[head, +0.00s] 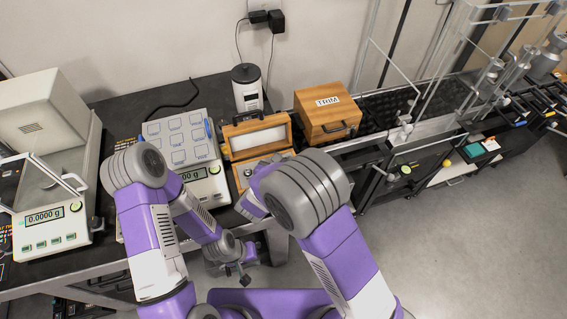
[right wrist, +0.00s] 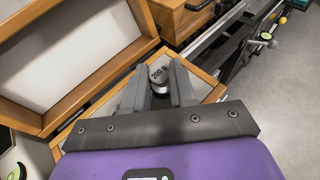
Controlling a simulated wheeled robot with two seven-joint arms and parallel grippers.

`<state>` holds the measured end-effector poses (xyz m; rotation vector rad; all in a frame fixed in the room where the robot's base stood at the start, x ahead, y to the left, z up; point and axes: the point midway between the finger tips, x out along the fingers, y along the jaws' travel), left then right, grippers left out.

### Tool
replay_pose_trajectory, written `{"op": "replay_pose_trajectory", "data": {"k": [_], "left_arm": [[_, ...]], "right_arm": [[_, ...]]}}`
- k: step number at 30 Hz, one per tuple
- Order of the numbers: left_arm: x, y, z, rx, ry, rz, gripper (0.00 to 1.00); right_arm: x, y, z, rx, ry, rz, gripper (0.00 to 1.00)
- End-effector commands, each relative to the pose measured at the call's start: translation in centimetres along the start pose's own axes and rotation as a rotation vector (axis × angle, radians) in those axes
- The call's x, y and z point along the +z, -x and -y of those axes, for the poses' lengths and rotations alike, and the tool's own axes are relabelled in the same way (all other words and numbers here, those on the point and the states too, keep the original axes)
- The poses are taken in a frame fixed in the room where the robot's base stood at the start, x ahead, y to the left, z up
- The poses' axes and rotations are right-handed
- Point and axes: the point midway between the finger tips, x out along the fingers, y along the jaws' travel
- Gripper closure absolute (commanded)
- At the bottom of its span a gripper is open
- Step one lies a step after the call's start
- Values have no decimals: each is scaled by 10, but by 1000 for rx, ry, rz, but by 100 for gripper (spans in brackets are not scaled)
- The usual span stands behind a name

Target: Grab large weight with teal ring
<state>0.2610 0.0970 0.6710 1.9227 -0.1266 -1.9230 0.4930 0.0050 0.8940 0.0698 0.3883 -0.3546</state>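A metal weight (right wrist: 159,74) with "200 g" on its top shows in the right wrist view, in the open wooden case (right wrist: 208,68). No teal ring shows on its visible part. My right gripper (right wrist: 159,84) is open, with one finger on each side of the weight; whether they touch it I cannot tell.
A balance (head: 45,215) stands at the left, and a scale (head: 215,188) stands left of the case. A wooden TRIM box (head: 327,113) and a white-and-black cylinder (head: 247,88) stand behind. A framed rack (head: 425,130) is at the right. The floor at right is clear.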

Motion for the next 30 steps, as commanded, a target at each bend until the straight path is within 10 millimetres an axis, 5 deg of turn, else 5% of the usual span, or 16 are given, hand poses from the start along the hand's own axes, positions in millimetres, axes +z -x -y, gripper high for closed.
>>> {"op": "replay_pose_trajectory", "data": {"k": [4, 14, 30], "left_arm": [[0, 0, 0, 0, 0, 0, 100], [0, 1, 0, 0, 0, 0, 100], [1, 25, -10, 0, 0, 0, 100]], "right_arm": [[0, 0, 0, 0, 0, 0, 100], [4, 2, 0, 0, -2, 1, 100], [89, 34, 5, 0, -4, 2, 100]]}}
